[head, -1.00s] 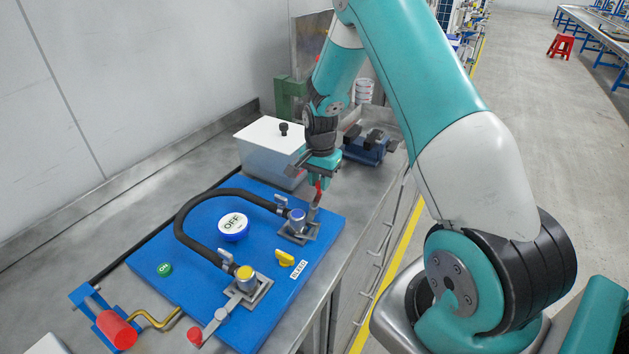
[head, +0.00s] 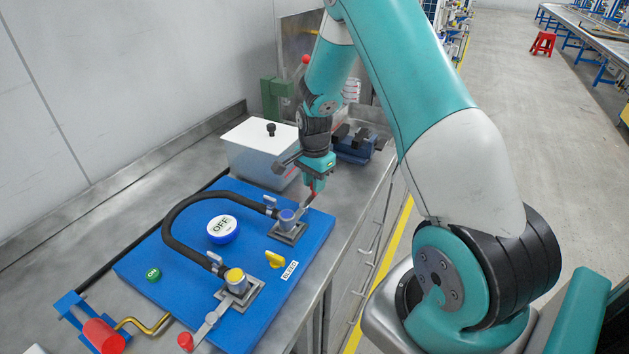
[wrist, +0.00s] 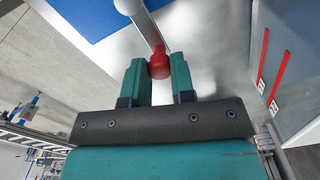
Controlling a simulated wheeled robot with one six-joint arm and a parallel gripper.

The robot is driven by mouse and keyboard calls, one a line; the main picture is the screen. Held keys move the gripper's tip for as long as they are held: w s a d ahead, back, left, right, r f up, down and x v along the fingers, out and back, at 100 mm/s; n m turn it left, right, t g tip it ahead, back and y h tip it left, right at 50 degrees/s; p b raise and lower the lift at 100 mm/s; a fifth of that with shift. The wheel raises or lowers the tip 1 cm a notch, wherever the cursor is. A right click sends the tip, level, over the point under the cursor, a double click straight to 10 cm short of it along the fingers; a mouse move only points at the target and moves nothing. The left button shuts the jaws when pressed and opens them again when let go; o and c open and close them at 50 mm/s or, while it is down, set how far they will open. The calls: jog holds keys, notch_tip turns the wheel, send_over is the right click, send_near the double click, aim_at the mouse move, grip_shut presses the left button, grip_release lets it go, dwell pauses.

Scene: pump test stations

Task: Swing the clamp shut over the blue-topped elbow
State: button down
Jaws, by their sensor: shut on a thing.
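The blue-topped elbow (head: 287,216) stands at the far right corner of the blue board (head: 150,249), joined to a black hose. Its clamp is a grey lever (head: 304,207) with a red knob, slanting up and right beside the blue top. I cannot tell whether it lies over the elbow. My gripper (head: 315,186) is above and behind the elbow, shut on the red knob. In the wrist view my two teal fingers (wrist: 159,82) flank the red knob (wrist: 159,66), and the grey lever (wrist: 143,22) runs away from it. The elbow is not clearly visible there.
The yellow-topped elbow (head: 236,278) has its lever lying out toward the red knob (head: 185,341) at the front. A white-lidded box (head: 258,150) and blue vise (head: 355,146) stand behind.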

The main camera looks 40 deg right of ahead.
jog(key=c, duration=1)
grip_release()
jog(key=shift+o, duration=0.2)
jog(key=shift+r, duration=0.15)
notch_tip(320, 180, up, 17)
jog(key=b, duration=0.2)
jog(key=shift+r, duration=0.1)
jog(key=s+a+r+n, duration=0.3)
jog(key=a+n, duration=0.4)
jog(key=a, duration=0.4)
jog(key=s+a+r+n+y, duration=0.1)
jog(key=s+a+n+y, duration=0.3)
jog(key=s+a+n, duration=1.3)
jog(key=s+a, duration=0.1)
jog(key=s, duration=0.3)
jog(key=shift+s+a+r, duration=0.3)
